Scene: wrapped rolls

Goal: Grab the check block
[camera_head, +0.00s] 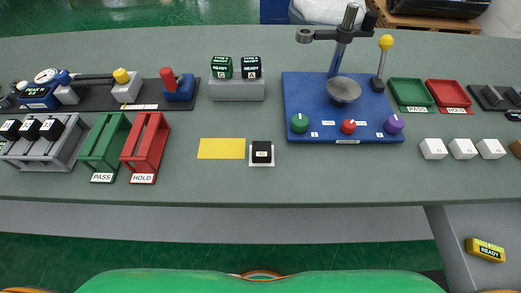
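No block in view is legibly marked as the check block. A black block (262,151) with a small label, too small to read, sits on a white square holder near the table's front middle. A green cube (222,67) and a dark cube (250,67), both marked READY, sit on a grey stand (237,89) further back. Several white blocks, one of them the left white block (433,149), stand in a row at the right. Neither of my grippers is in view.
A yellow pad (221,148) lies beside the black block. A blue station (300,84) with a metal bowl and knobs stands right of centre. Green (105,145) and red (147,145) racks stand left; green (410,109) and red (448,110) trays lie right. The front table strip is clear.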

